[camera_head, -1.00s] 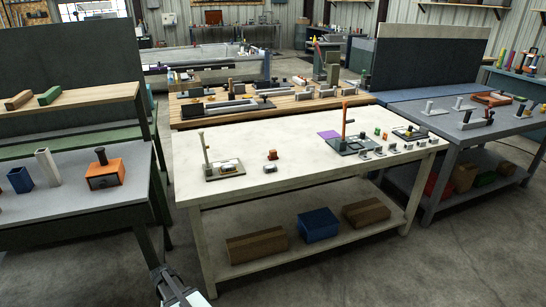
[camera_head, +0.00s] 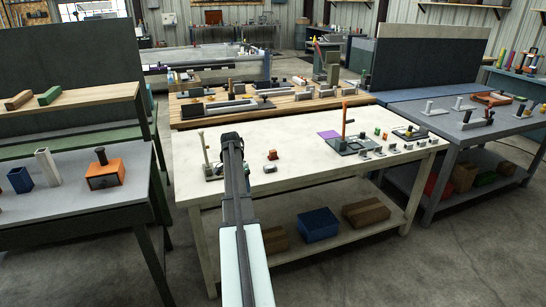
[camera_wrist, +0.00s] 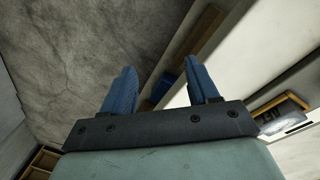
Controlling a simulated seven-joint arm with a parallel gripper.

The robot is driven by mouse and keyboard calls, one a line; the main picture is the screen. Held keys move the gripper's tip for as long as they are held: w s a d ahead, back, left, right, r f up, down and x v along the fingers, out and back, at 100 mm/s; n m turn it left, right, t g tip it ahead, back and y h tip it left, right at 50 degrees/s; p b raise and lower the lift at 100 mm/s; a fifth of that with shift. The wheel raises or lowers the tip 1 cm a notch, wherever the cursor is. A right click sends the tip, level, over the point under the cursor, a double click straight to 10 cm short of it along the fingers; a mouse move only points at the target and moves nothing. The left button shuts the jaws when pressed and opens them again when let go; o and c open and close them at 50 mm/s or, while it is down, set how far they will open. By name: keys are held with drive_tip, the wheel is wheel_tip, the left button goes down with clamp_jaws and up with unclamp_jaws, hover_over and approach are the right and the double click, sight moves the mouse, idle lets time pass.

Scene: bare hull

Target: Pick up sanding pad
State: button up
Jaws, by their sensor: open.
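A small reddish-brown block with a dark part (camera_head: 271,155) stands on the white table; it may be the sanding pad, but it is too small to be sure. My gripper (camera_head: 231,138) is over the left part of that table, left of the block, with my arm reaching in from the front. The block cannot be made out in the wrist view.
An orange post on a dark base (camera_head: 345,128), a purple sheet (camera_head: 329,134) and several small grey parts stand at the right. A blue box (camera_head: 318,225) is on the lower shelf.

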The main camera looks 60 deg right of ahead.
drive_tip(key=w+d+r+m, duration=0.1)
drive_tip(key=d+r+m, duration=0.25)
drive_tip(key=d, duration=0.75)
drive_tip(key=d+r+m+h, duration=0.15)
drive_tip(key=d+r, duration=0.35)
drive_tip(key=d, duration=0.5)
drive_tip(key=w+d+r+m+y, duration=0.1)
drive_tip(key=d+r+m, duration=0.3)
drive_tip(key=d, duration=0.7)
drive_tip(key=n, duration=0.1)
hover_over(273, 151)
drive_tip(key=shift+t+h, duration=0.25)
drive_tip(key=shift+t, duration=0.05)
wheel_tip(273, 151, down, 8)
drive_tip(key=shift+w+d+r, duration=0.15)
drive_tip(key=shift+f, duration=2.65)
drive_tip(key=shift+c, duration=0.3)
drive_tip(key=c, duration=1)
drive_tip(key=shift+r, duration=0.1)
wheel_tip(273, 151, up, 10)
drive_tip(key=shift+f, duration=0.1)
